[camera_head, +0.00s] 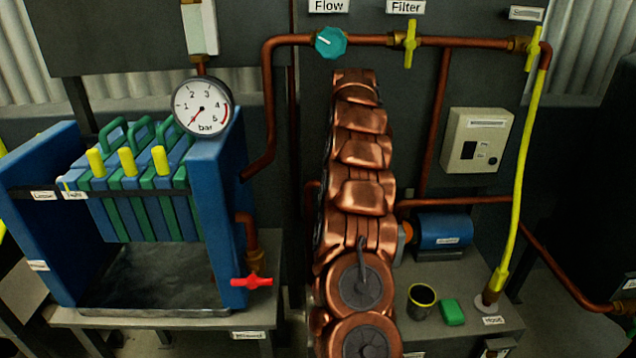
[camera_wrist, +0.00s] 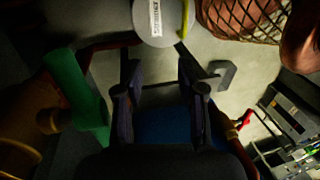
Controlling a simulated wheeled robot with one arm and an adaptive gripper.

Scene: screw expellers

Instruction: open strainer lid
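A round pale grey lid-like disc (camera_wrist: 140,30) shows at the top edge of the wrist view. It carries a white label reading roughly "Strainer" and a yellow handle (camera_wrist: 186,18) at its right side. The disc lies flat as far as I can tell, and its upper edge is cut off. My gripper (camera_wrist: 156,55) points toward it from below in the wrist view. Its two dark fingers are spread, with nothing between them, and appear apart from the disc and handle. In the head view I cannot make out the gripper or this disc; my copper-coloured arm fills the middle.
The wrist view shows a netted brown sack (camera_wrist: 243,18), a grey block (camera_wrist: 222,74), a green post (camera_wrist: 76,92), a red valve handle (camera_wrist: 246,117) and grey panels (camera_wrist: 290,105). The head view shows a blue filter press (camera_head: 215,210), gauge (camera_head: 202,106), copper pipes and pump (camera_head: 442,230).

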